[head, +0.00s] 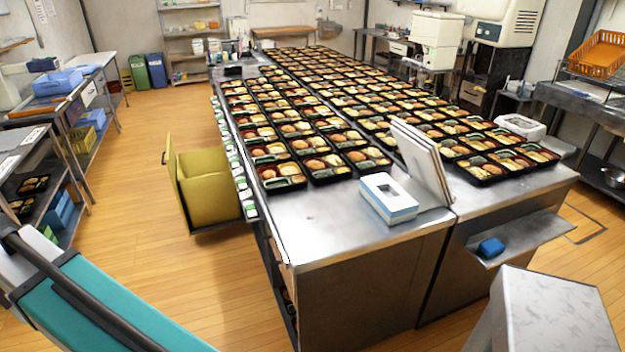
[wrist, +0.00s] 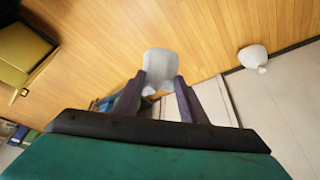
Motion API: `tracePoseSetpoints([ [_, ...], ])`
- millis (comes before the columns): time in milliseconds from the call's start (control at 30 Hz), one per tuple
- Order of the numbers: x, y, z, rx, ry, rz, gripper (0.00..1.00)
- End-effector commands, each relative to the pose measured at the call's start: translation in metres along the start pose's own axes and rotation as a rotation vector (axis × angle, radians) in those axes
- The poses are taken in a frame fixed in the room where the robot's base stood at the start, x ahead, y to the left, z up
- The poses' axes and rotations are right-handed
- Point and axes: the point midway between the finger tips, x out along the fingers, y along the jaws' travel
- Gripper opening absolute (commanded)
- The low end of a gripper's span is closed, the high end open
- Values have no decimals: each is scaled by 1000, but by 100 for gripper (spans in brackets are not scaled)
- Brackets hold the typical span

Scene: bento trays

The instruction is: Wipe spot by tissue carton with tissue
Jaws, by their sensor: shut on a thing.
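The tissue carton (head: 388,203), a white box with a pale blue base and an opening on top, stands at the near end of the steel table (head: 312,234). I cannot make out a clear spot beside it. In the wrist view my gripper (wrist: 162,88) is shut on a crumpled white tissue (wrist: 167,63), which sticks out past the fingertips. Wooden floor shows behind the tissue. In the head view my teal arm crosses the lower left, and my gripper is outside the picture, away from the carton.
Rows of filled bento trays (head: 318,166) cover most of the tables. Upright white boards (head: 421,160) stand right of the carton. An open yellow bin (head: 212,196) juts from the table's left side. A blue sponge-like block (head: 491,248) lies on a low side shelf. Steel around the carton is bare.

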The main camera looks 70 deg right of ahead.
Motion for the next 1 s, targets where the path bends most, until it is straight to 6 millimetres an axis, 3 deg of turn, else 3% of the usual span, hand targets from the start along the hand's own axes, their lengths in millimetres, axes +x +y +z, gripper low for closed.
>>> tracePoseSetpoints([
  [167, 1, 22, -2, 46, -4, 19, 17],
  [367, 2, 75, -5, 168, -12, 67, 17],
  [667, 3, 184, 5, 417, -25, 166, 17],
  [1000, -4, 305, 36, 699, -34, 279, 17],
])
